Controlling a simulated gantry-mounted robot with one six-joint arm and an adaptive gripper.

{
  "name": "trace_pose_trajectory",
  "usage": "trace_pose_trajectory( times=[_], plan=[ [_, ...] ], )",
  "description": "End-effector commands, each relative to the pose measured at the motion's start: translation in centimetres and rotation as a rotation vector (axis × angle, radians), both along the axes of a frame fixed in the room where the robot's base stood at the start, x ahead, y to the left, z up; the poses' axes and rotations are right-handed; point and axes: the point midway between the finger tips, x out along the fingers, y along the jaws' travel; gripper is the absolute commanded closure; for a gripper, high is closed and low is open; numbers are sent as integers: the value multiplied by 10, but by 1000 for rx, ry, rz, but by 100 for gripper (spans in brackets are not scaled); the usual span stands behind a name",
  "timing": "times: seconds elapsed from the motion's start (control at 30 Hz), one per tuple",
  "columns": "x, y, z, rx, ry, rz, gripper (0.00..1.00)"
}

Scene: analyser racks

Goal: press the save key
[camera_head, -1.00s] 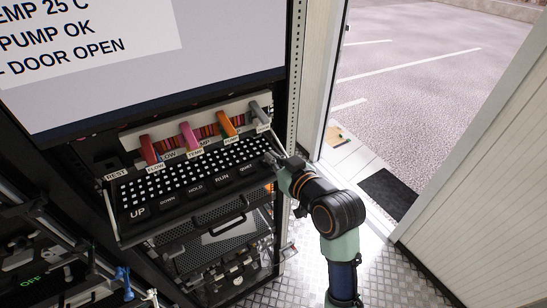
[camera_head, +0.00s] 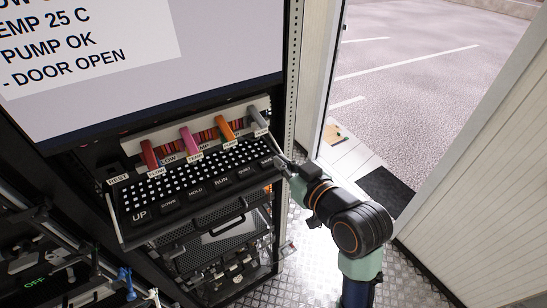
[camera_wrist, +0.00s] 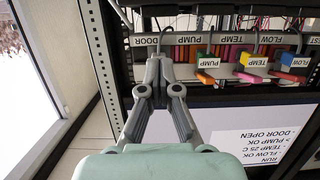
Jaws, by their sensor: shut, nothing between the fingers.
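A black key panel (camera_head: 190,212) carries a slanting row of dark keys, with the UP key (camera_head: 139,216) at the left, then the DOWN, HOLD and RUN (camera_head: 222,182) keys. One or more further keys lie right of RUN; their labels are too small to read, so I cannot tell which is the save key. My gripper (camera_head: 275,158) is at the right end of this row, and I cannot tell whether it touches a key. In the wrist view my gripper (camera_wrist: 158,65) has its fingers together with nothing between them. The key row is not visible there.
Red, pink, orange (camera_head: 226,128) and grey (camera_head: 258,120) levers stand behind the panel. The large screen (camera_head: 170,95) is above them, reading DOOR OPEN. A perforated rack post (camera_head: 291,70) rises close to my gripper. An open doorway lies at right.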

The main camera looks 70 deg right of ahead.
Motion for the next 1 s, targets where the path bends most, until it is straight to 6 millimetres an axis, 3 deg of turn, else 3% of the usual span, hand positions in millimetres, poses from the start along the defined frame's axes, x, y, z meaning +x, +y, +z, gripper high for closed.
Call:
trace_pose_trajectory(
  times=[0.1, 0.3, 1.0],
  plan=[
    [-19, 13, 5, -3, -3, -2, 100],
    [-35, 24, 12, -3, -3, -1, 100],
    [-36, 26, 13, -4, -4, 0, 100]
  ],
)
